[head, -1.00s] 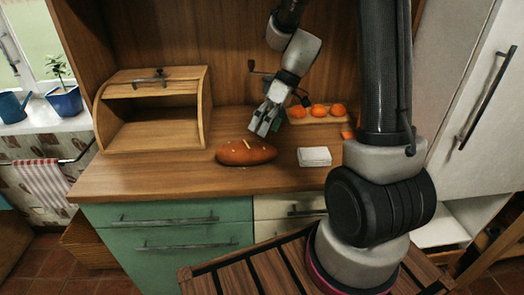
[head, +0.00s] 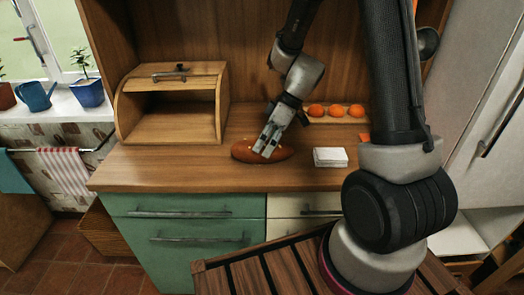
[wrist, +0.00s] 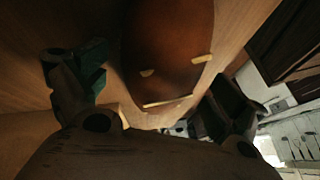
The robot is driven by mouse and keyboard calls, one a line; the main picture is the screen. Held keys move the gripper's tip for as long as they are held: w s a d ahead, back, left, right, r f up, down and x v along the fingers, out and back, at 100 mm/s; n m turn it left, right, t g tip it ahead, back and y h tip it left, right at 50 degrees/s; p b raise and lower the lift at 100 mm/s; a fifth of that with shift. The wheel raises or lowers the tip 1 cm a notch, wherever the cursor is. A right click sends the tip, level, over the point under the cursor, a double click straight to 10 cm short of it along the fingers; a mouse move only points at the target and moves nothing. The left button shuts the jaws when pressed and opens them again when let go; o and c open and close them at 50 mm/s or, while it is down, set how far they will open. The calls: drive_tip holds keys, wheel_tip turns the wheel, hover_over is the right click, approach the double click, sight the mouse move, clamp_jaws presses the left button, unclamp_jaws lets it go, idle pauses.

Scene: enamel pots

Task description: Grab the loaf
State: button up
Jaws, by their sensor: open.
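The brown loaf (head: 243,151) lies on the wooden counter in the head view, with pale marks on its crust. My gripper (head: 266,147) is open and reaches down over the loaf's right half, hiding part of it. In the wrist view, the loaf (wrist: 165,45) fills the upper middle. My gripper (wrist: 160,95) shows there with one finger on each side of the loaf. I cannot tell whether either finger touches it.
An open wooden bread box (head: 175,128) stands on the counter to the left. A white stack (head: 330,157) lies right of the loaf. Several oranges (head: 336,111) sit on a board at the back. The counter front (head: 165,175) is clear.

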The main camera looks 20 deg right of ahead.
drive_tip(key=c, duration=1.4)
drive_tip(key=shift+r, duration=0.1)
